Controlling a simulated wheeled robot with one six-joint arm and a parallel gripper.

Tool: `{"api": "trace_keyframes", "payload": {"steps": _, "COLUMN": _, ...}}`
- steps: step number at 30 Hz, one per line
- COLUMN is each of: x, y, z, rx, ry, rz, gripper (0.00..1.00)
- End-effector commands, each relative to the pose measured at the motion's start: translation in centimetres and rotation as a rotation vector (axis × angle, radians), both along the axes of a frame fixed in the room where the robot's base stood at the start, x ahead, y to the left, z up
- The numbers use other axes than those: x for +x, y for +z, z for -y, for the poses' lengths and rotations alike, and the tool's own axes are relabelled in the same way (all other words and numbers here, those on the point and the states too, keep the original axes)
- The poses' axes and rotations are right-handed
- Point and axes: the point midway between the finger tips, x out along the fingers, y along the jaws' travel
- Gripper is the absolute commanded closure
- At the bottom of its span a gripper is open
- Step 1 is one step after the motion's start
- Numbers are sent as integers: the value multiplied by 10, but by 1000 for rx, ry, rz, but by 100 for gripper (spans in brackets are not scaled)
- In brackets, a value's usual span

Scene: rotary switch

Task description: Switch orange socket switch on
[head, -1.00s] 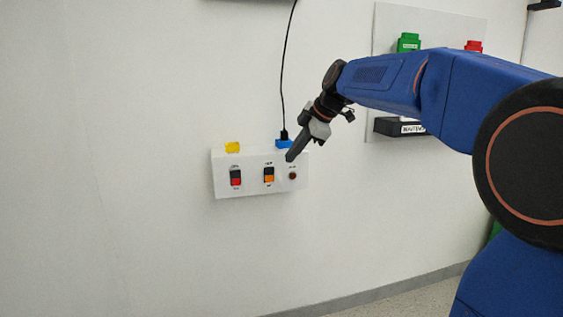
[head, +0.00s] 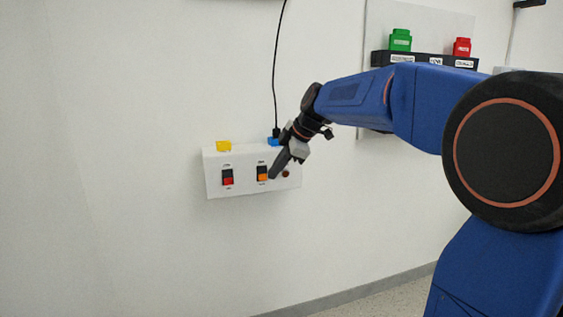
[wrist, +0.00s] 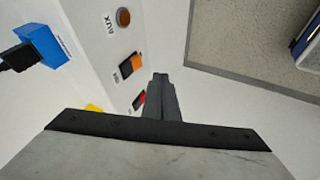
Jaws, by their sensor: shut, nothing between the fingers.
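The orange socket switch (head: 262,174) is a black and orange rocker on the front of a white box (head: 243,187) on the wall. Its orange half is at the bottom in the head view. It also shows in the wrist view (wrist: 130,65), left of and beyond the fingertips. My gripper (head: 272,176) is shut and empty, its tips just right of the orange switch in the head view. In the wrist view the closed fingers (wrist: 161,82) point past the switch, with a gap between. Whether they touch the box is hard to tell.
A red rocker switch (head: 227,177) is left of the orange one. A round brown button (head: 286,174) is to the right. A blue socket (head: 273,141) with a black plug and cable and a yellow socket (head: 224,146) sit on top. Bare wall lies left and below.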

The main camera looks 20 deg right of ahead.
Motion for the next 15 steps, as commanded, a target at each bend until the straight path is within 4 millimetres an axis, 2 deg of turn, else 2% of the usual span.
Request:
{"api": "trace_keyframes", "payload": {"steps": 5, "x": 14, "y": -27, "z": -12, "rx": 0, "ry": 1, "rz": -3, "gripper": 100}}
{"api": "trace_keyframes", "payload": {"steps": 9, "x": 33, "y": -28, "z": -11, "rx": 0, "ry": 0, "rz": -1, "gripper": 100}}
{"api": "trace_keyframes", "payload": {"steps": 15, "x": 49, "y": -29, "z": -10, "rx": 0, "ry": 0, "rz": 0, "gripper": 100}}
